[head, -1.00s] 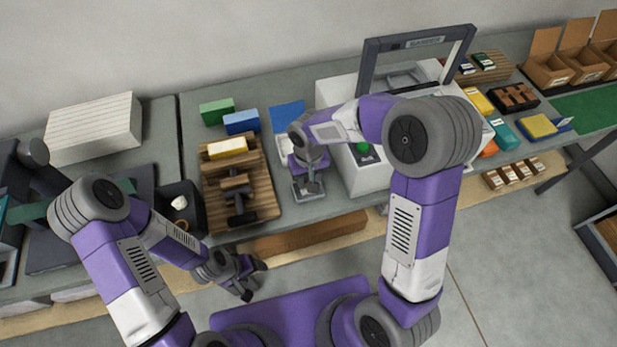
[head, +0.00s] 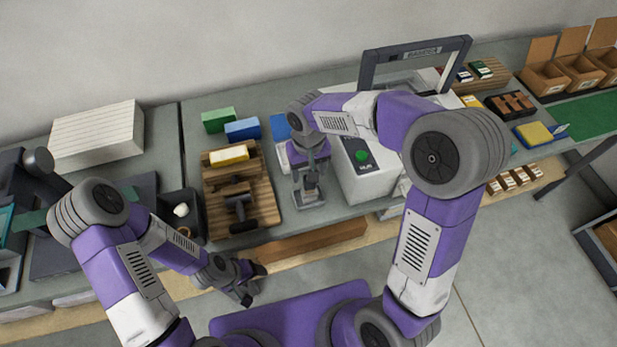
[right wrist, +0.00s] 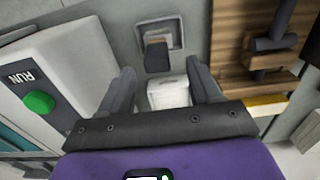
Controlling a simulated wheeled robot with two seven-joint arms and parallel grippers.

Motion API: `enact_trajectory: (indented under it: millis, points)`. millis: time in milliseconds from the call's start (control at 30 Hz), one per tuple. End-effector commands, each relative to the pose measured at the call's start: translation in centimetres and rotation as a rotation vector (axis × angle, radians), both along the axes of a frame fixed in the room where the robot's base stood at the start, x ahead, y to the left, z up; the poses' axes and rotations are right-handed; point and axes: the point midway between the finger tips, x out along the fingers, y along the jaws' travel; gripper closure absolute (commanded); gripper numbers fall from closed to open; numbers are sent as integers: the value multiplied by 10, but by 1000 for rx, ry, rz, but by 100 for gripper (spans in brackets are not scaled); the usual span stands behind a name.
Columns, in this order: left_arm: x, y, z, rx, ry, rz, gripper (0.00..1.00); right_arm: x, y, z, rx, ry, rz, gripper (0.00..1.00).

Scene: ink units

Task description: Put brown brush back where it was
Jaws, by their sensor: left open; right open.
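No brown brush can be made out for certain. A dark upright block (right wrist: 157,55) stands at a small metal tray (right wrist: 160,25) in the right wrist view, and a white piece (right wrist: 168,95) lies nearer. My right gripper (right wrist: 161,82) is open, its fingers either side of these, with nothing visibly gripped. In the head view my right gripper (head: 309,185) points down over the metal tray (head: 312,203), hiding part of it. A wooden board (head: 262,205) to its left carries a yellow block (head: 229,154) and dark-handled tools (head: 240,214). My left gripper (head: 255,284) is open and empty before the bench's front edge.
A white machine with a green button (head: 362,156) stands right of my right gripper. Green (head: 218,119) and blue (head: 243,129) blocks sit behind the board. A black holder (head: 197,212) with small items is left of it. Cardboard boxes (head: 548,76) stand far right.

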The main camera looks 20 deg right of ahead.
Motion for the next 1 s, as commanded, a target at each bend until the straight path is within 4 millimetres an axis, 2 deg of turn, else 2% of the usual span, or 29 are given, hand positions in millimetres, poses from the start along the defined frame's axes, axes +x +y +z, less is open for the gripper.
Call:
enact_trajectory:
  millis: [33, 100, 300, 1000]
  points:
    - [0, 0, 3, 0, 0, 0, 33, 1, 0, 12, 1, -4, 0, 37]
    - [0, 0, 5, 0, 0, 0, 33, 0, 0, 22, 1, -2, 0, 37]
    - [0, 0, 7, 0, 0, 0, 33, 0, 0, 36, 1, -1, -1, 37]
    - [0, 0, 7, 0, 0, 0, 33, 0, 0, 36, 0, 0, 0, 37]
